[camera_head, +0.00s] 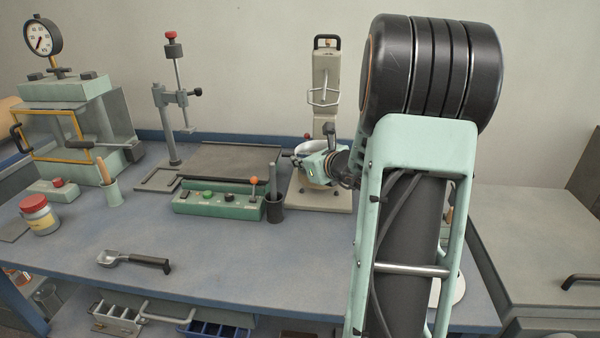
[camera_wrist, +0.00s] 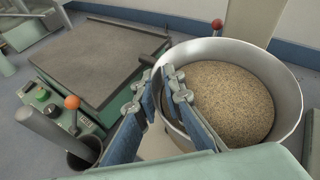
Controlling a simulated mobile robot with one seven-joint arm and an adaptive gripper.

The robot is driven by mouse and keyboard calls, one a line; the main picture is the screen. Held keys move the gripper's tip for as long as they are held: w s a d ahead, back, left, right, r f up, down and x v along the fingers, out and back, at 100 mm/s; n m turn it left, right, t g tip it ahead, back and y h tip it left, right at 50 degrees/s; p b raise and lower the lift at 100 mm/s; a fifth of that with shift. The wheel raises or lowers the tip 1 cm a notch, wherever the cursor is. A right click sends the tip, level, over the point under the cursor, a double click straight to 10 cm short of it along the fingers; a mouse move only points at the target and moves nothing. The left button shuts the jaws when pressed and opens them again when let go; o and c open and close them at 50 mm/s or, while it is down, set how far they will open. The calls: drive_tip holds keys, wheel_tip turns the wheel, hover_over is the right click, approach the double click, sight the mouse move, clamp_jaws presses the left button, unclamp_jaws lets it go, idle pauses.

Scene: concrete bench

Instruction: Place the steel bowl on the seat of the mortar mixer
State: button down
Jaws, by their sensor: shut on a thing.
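The steel bowl (camera_wrist: 288,85) is filled with a grainy tan material and looks about level in the wrist view. My gripper (camera_wrist: 162,85) is shut on the bowl's near-left wall. In the head view my gripper (camera_head: 320,168) is in front of the mortar mixer (camera_head: 326,75), a pale upright column on a light base plate (camera_head: 322,202). Part of the bowl (camera_head: 304,154) shows behind my gripper, close to the column and above the base. The seat is hidden, and I cannot tell whether the bowl touches it.
A green control box (camera_head: 218,198) and a dark cup with a rod (camera_head: 274,208) stand close on the left. A flat dark plate (camera_head: 232,162) lies behind them. A scoop (camera_head: 135,260) lies at the front, with clear bench around it.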

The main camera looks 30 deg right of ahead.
sight(300, 169)
drive_tip(key=shift+f+b, duration=0.7)
drive_tip(key=shift+f, duration=0.55)
drive_tip(key=shift+f, duration=0.1)
drive_tip(key=c, duration=2.5)
unclamp_jaws()
drive_tip(key=shift+f, duration=0.2)
drive_tip(key=o, duration=0.5)
drive_tip(key=shift+s, duration=0.1)
drive_tip(key=shift+c, duration=0.2)
drive_tip(key=shift+r, duration=0.1)
drive_tip(key=shift+r, duration=0.15)
drive_tip(key=p+v, duration=0.2)
drive_tip(key=v, duration=1)
